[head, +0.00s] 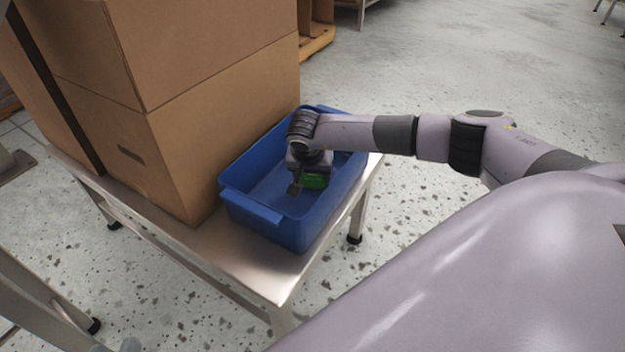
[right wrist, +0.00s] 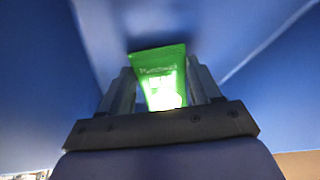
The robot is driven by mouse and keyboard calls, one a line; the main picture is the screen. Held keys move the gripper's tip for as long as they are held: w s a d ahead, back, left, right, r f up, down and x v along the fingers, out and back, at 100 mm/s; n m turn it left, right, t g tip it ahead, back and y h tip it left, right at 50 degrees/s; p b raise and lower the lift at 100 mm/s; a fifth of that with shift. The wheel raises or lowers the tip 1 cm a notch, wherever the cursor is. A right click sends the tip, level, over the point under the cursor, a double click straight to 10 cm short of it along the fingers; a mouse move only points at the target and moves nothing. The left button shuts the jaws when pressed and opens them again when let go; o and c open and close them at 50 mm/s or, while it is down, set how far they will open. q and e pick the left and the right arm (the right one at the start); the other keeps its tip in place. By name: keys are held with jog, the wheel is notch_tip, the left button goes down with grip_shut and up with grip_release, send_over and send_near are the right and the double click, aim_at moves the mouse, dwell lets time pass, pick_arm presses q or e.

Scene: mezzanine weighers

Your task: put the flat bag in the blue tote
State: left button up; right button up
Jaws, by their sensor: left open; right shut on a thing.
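The flat bag (right wrist: 160,66) is green with pale print, and a bright glare covers its lower part in the right wrist view. My right gripper (right wrist: 163,88) is shut on it, with one finger on each side. The blue tote (head: 262,229) stands on a metal table, open at the top. My right gripper and the bag are inside the tote's opening; whether the bag touches the floor of the tote is unclear. My left gripper is not in view.
Large cardboard boxes (head: 205,110) stand on the metal table (head: 222,247), close along the tote's left side. A narrow bare strip of tabletop lies in front of the tote. The speckled floor (head: 440,70) beyond is largely clear.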

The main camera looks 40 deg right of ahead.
jog(key=shift+f, duration=0.25)
jog(key=shift+f, duration=0.15)
jog(key=o, duration=1)
jog(key=shift+o, duration=0.2)
